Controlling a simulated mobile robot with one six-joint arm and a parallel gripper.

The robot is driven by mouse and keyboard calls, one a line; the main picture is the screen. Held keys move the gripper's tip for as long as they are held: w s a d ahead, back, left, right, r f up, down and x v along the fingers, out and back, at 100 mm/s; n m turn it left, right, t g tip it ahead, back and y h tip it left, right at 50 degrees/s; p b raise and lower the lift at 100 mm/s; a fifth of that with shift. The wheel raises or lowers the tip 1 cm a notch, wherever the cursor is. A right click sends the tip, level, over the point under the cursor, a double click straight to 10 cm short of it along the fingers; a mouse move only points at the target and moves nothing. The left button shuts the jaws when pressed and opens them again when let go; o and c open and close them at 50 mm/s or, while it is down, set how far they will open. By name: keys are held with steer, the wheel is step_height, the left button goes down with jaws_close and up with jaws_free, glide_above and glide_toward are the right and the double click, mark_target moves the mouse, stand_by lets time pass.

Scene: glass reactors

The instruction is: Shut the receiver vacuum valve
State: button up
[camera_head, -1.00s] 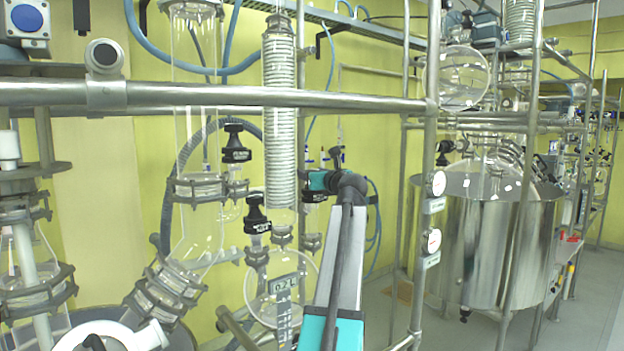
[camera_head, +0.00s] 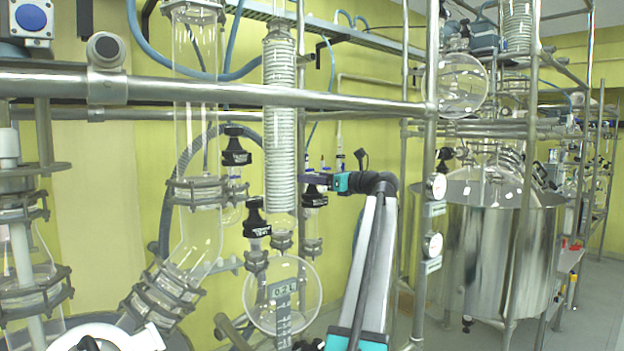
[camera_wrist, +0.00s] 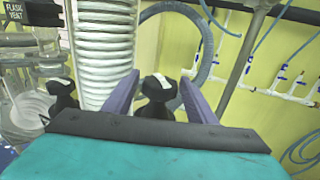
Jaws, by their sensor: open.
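A black-capped valve (camera_head: 314,196) stands upright on glass right of the coiled condenser, in the head view. In the wrist view its black knob (camera_wrist: 158,88), with a pale label too small to read, sits between my two purple fingers. My gripper (camera_head: 316,180) is open at this knob, reaching in from the right; it also shows in the wrist view (camera_wrist: 158,95). I cannot tell whether the fingers touch the knob. Two similar black valves stand to the left, one upper (camera_head: 236,152) and one lower (camera_head: 257,222). No readable label confirms which is the receiver vacuum valve.
The coiled condenser (camera_head: 279,120) rises close left of my gripper. A round glass flask (camera_head: 302,300) hangs below. A horizontal steel rail (camera_head: 210,96) crosses in front, and an upright post (camera_head: 427,200) with gauges stands right. A "FLASK VENT" label (camera_wrist: 18,14) shows in the wrist view.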

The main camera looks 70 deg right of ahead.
steer(key=shift+d+n+y, duration=0.2)
steer(key=shift+n+y, duration=0.3)
steer(key=shift+y, duration=0.3)
steer(key=shift+a+y, duration=0.15)
steer(key=shift+y, duration=0.15)
steer(key=c, duration=0.9)
steer(key=shift+o, duration=0.2)
steer(key=shift+a+p, duration=0.1)
steer(key=shift+p, duration=0.2)
steer(key=shift+a+h+p, duration=0.1)
steer(key=shift+h+p, duration=0.35)
steer(key=shift+h, duration=0.15)
steer(key=shift+m+h, duration=0.3)
steer(key=shift+m, duration=0.1)
steer(key=shift+m+g+h+p, duration=0.7)
steer(key=shift+m+h+p, duration=0.5)
steer(key=shift+h+p, duration=0.5)
